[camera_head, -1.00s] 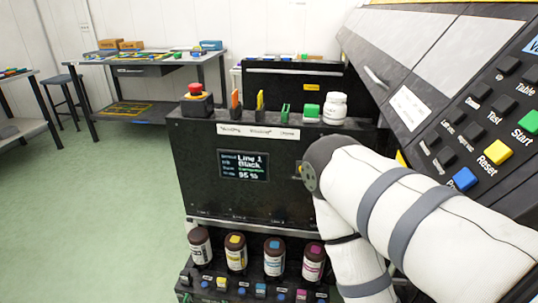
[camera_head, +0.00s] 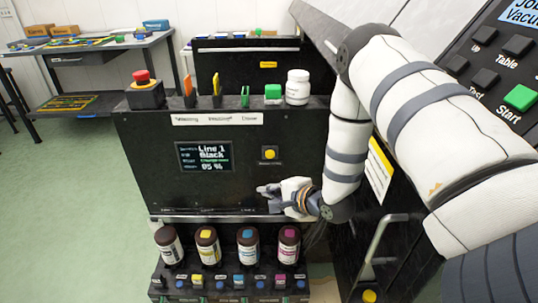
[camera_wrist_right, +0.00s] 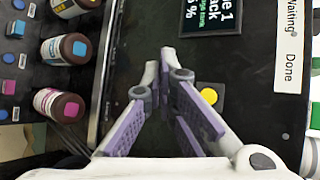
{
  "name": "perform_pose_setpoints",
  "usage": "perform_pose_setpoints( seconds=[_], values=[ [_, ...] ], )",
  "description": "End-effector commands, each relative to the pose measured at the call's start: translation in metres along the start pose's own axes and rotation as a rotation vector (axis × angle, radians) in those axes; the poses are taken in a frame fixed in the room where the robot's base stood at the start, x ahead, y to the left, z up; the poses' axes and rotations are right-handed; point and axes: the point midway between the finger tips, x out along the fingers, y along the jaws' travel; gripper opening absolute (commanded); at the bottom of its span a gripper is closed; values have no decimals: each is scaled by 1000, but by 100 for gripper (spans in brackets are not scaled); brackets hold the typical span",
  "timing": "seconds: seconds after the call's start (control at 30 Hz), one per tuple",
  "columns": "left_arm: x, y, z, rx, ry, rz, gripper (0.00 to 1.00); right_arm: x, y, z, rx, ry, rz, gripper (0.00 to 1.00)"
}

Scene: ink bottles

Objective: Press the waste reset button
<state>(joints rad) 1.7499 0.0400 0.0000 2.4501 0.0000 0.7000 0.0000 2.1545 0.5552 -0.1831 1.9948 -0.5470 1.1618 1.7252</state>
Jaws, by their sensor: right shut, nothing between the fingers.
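A round yellow button (camera_head: 270,153) sits on a small dark plate with an unreadable label, on the front of the black cabinet (camera_head: 145,172), right of its screen (camera_head: 204,156). It also shows in the right wrist view (camera_wrist_right: 208,96), right of the fingers. My right gripper (camera_head: 262,191) is shut and empty, in front of the cabinet and below the button in the head view. Its fingertips meet in the wrist view (camera_wrist_right: 158,60), apart from the button in the picture. My left gripper is not in view.
Several ink bottles (camera_head: 207,246) stand in a row on the lower shelf. A red mushroom button (camera_head: 142,77), coloured tags and a white jar (camera_head: 298,87) are on the cabinet top. A machine panel with a green Start button (camera_head: 520,97) is at the right.

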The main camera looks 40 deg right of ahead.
Motion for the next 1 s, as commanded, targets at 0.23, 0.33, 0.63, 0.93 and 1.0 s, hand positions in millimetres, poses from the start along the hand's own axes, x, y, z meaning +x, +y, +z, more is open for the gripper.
perform_pose_setpoints(
  seconds=[0.23, 0.33, 0.63, 0.93, 1.0],
  values=[
    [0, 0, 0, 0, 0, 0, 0, 2, -22, -7, 90, -12, -64, 0],
    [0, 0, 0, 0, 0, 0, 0, 2, -21, -6, 90, -12, -63, 0],
    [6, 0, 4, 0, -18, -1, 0, 10, -24, -13, 85, -11, -60, 0],
    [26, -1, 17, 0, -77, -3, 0, 41, -43, -38, 85, -10, -56, 0],
    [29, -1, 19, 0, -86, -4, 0, 47, -49, -42, 86, -10, -56, 0]
  ],
)
